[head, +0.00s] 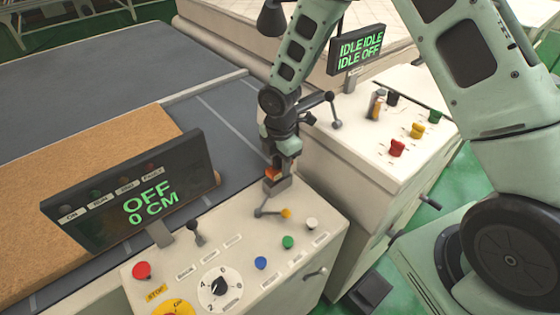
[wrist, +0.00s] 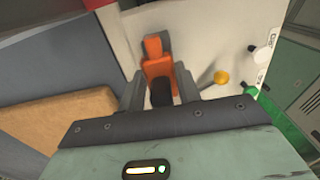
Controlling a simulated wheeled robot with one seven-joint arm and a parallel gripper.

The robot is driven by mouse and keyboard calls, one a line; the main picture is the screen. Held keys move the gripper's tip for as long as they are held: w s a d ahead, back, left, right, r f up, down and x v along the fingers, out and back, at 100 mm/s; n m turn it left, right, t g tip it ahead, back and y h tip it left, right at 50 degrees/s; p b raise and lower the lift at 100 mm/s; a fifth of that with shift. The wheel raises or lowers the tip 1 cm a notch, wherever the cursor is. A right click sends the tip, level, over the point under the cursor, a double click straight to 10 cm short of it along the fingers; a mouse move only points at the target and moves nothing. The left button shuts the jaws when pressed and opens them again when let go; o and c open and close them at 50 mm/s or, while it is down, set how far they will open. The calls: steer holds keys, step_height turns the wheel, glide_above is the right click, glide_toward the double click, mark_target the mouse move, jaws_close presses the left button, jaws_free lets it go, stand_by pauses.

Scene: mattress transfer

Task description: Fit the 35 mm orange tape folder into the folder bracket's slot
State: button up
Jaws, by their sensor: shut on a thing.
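The orange tape folder (wrist: 158,64) is between the two grey fingers of my gripper (wrist: 162,84), with a narrower orange end pointing away from the wrist. In the head view the orange folder (head: 272,173) shows small at the tip of my gripper (head: 277,170), at the back corner of the near control console. A small grey block (head: 277,186) is just below it at the console's edge. It may be the folder bracket, but I cannot make out its slot, nor whether the folder is in it.
The near console (head: 325,215) carries a lever with a yellow knob (head: 286,213), several buttons and a dial. A display reading OFF, 0 CM (head: 150,205) stands at left. A brown mattress panel (head: 80,215) lies on the grey table. Another console (head: 370,140) stands at right.

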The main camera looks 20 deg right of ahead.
steer(key=shift+f+b, duration=0.55)
steer(key=shift+f, duration=0.3)
steer(key=o, duration=1.3)
steer(key=shift+c, duration=0.2)
step_height(320, 180, up, 17)
steer(key=b, duration=0.3)
steer(key=shift+r, duration=0.2)
